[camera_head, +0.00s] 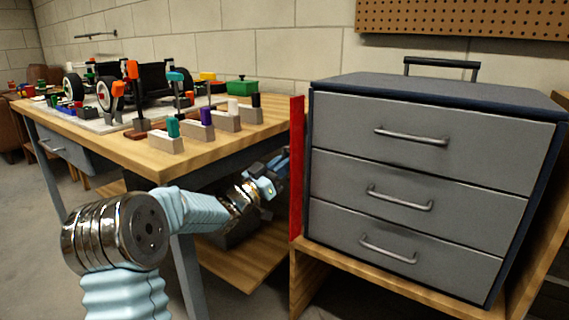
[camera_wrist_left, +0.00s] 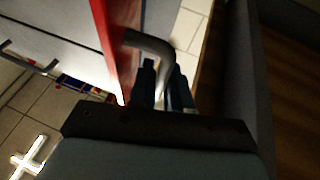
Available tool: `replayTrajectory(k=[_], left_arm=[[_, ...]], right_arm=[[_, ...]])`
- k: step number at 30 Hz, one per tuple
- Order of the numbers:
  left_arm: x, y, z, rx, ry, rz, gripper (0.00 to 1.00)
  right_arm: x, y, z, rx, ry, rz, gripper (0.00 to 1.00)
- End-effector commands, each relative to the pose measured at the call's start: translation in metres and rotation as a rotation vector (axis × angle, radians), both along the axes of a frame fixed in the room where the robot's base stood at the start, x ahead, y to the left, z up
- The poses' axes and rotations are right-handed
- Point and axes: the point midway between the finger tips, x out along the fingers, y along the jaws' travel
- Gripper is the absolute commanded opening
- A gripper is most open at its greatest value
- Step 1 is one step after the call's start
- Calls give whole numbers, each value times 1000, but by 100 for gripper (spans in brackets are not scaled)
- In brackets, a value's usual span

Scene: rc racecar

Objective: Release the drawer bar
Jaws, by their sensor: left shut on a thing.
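The red drawer bar (camera_head: 297,160) stands upright along the left front edge of the grey tool chest (camera_head: 428,165). In the left wrist view the red bar (camera_wrist_left: 115,50) has a grey bent handle (camera_wrist_left: 150,43) on it. My left gripper (camera_head: 277,172) is beside the bar on its left, partly hidden in shadow by the workbench. In the left wrist view the fingers (camera_wrist_left: 165,90) are shut on the handle, which runs down between them. My right gripper is not in view.
The chest has three drawers with metal handles, all shut, and stands on a wooden stand (camera_head: 345,278). A workbench (camera_head: 215,150) at left holds a car, tools and small blocks. My left arm reaches past its front corner. A lower shelf (camera_head: 240,268) lies beneath.

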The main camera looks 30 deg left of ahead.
Motion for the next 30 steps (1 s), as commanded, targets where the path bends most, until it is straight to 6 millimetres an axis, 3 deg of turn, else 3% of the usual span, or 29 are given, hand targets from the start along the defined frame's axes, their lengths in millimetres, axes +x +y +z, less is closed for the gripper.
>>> replayTrajectory(k=[2,3,17,22,30], left_arm=[[0,0,0,0,0,0,0],[0,0,0,0,0,0,23],[0,-1,0,0,-1,9,23],[-4,-5,1,-4,-3,95,23],[-56,9,-22,0,2,128,23]], right_arm=[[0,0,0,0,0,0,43],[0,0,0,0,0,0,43],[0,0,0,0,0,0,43],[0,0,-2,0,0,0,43],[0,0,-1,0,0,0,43]])
